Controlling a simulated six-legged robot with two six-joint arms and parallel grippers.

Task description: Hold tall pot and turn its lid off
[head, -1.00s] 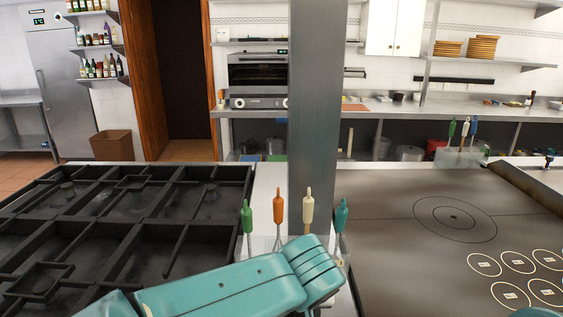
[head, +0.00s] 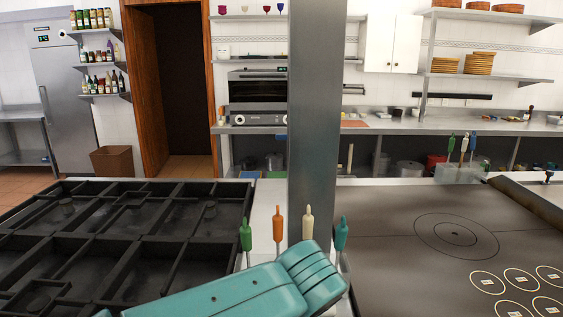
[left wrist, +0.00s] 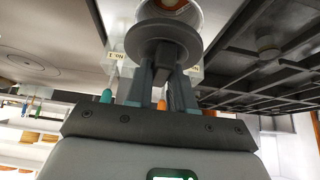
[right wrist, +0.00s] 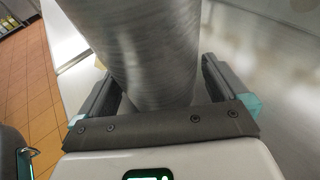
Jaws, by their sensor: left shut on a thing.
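In the left wrist view my left gripper (left wrist: 160,92) is shut on the narrow part of a grey round piece that looks like the pot's lid (left wrist: 162,38). Its wide disc sits just past the fingertips. In the right wrist view a tall brushed-metal cylinder that looks like the tall pot (right wrist: 145,45) stands between the fingers of my right gripper (right wrist: 160,90). These fingers are spread, with a gap seen on each side of the metal. In the head view both gripper tips, the pot and the lid are hidden or out of frame; only my turquoise left arm shows.
A square metal post (head: 315,120) rises behind my left arm. Utensils with coloured handles (head: 277,225) stand beside it. A black slatted grill (head: 130,240) lies to the left and a flat cooktop (head: 400,260) to the right.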

